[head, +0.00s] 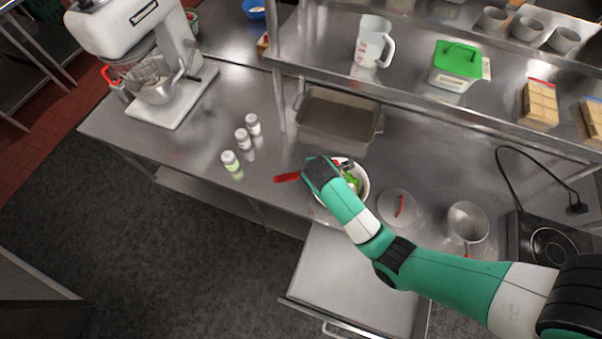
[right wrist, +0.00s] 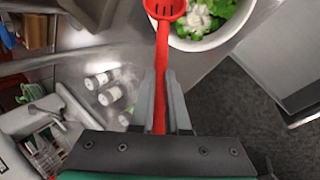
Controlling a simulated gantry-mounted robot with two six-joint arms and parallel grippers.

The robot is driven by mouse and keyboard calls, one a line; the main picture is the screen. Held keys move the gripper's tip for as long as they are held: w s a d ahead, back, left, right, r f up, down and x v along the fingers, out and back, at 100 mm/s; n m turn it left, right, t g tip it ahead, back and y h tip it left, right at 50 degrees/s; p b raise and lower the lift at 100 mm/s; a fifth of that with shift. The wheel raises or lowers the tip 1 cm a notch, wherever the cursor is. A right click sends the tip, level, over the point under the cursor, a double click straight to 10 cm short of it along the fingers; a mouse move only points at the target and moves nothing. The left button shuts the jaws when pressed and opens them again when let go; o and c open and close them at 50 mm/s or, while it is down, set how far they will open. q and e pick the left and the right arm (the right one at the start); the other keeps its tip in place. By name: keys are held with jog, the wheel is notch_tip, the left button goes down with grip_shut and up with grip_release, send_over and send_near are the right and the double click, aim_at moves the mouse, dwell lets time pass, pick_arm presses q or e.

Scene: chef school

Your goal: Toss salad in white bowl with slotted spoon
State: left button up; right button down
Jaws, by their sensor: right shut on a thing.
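The white bowl (head: 362,187) stands near the counter's front edge, partly hidden by my right arm in the head view. It also shows at the top of the right wrist view (right wrist: 228,38), with green leaves (right wrist: 226,10) and a whitish lump inside. My right gripper (right wrist: 161,105) is shut on the handle of the red slotted spoon (right wrist: 163,55). The spoon's slotted head is at the bowl's left rim in the wrist view; whether it touches is unclear. In the head view the red handle end (head: 287,177) sticks out left of my gripper. My left gripper is out of view.
A plate (head: 389,213) with a small red item and a metal saucepan (head: 468,221) stand right of the bowl. A metal baking pan (head: 338,118) is behind it. Several white-capped bottles (head: 243,138) stand left. A stand mixer (head: 147,60) is far left. A shelf (head: 430,85) overhangs behind.

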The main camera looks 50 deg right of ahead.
pick_arm(q)
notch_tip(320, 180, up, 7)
jog(key=p, duration=0.4)
pick_arm(e)
notch_tip(320, 180, up, 3)
jog(key=s+d+m+h, duration=0.1)
jog(key=d+m+h, duration=0.15)
jog(key=m, duration=0.35)
pick_arm(q)
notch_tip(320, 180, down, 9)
jog(key=b, duration=0.8)
jog(key=shift+b, duration=0.3)
pick_arm(e)
notch_tip(320, 180, down, 11)
jog(key=m, duration=0.1)
jog(key=shift+s+d+y, duration=0.15)
jog(key=shift+d+y, duration=0.2)
jog(key=shift+d, duration=0.1)
jog(key=shift+d, duration=0.1)
